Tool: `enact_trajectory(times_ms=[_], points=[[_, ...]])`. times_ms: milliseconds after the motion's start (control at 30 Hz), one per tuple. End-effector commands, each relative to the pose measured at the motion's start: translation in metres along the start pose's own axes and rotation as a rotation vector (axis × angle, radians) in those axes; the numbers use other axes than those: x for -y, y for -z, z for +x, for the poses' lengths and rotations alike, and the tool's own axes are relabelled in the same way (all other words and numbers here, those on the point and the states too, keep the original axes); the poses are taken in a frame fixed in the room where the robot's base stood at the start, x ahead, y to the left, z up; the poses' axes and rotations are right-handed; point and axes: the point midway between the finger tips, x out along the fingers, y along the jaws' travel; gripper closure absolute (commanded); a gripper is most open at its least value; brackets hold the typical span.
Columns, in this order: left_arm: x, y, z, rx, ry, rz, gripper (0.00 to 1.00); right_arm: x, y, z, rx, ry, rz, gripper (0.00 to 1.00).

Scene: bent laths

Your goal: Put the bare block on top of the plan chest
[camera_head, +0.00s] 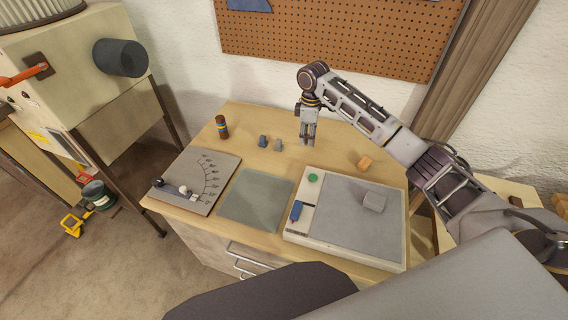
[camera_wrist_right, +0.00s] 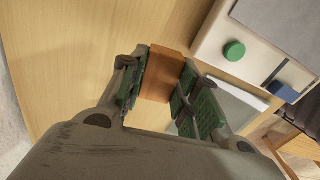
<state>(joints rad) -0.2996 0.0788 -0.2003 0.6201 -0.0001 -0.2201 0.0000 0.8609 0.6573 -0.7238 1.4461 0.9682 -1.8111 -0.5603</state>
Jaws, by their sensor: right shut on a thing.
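My right gripper (camera_wrist_right: 166,82) is shut on a plain orange-brown block (camera_wrist_right: 161,72), which sits between its green finger pads. In the head view this right gripper (camera_head: 307,138) points down above the far part of the wooden-topped plan chest (camera_head: 250,125); the held block cannot be made out there. In the wrist view, bare wood (camera_wrist_right: 85,60) shows behind the block; I cannot tell how high it is held. A second orange block (camera_head: 364,162) lies on the chest at right. My left gripper is not in view.
Pegboard (camera_head: 340,40) hangs behind.

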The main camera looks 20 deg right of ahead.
Motion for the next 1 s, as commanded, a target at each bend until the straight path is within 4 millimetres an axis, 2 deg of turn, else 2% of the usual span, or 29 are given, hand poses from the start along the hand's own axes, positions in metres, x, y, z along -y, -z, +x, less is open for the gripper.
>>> enact_trajectory(times_ms=[500,1000], points=[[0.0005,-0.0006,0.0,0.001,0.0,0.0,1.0,0.0021,-0.0035,-0.0003,0.0,0.0,0.101,0.89],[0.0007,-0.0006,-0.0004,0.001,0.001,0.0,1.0,0.0022,-0.0036,0.0032,0.001,0.001,0.111,0.89]])
